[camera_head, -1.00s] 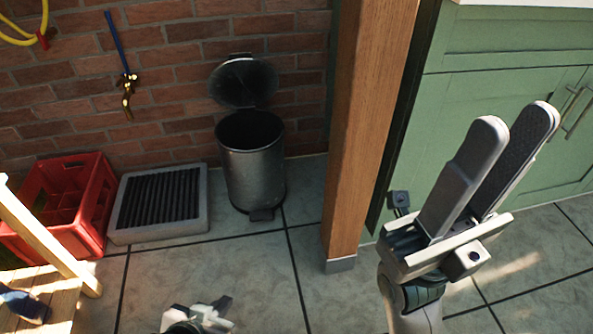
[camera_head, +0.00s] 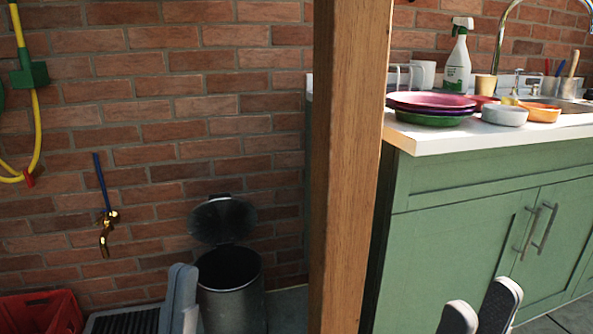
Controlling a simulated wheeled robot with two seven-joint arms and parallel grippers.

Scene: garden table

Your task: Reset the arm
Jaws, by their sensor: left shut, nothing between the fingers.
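My right gripper (camera_head: 480,298) shows at the bottom right, in front of the green cabinet. Its two finger ends are apart with an empty gap.
A metal bin (camera_head: 232,298) with its lid up stands by the brick wall. A green cabinet (camera_head: 450,230) carries plates (camera_head: 432,105), bowls and a spray bottle (camera_head: 457,62). A red crate (camera_head: 40,312) is at lower left.

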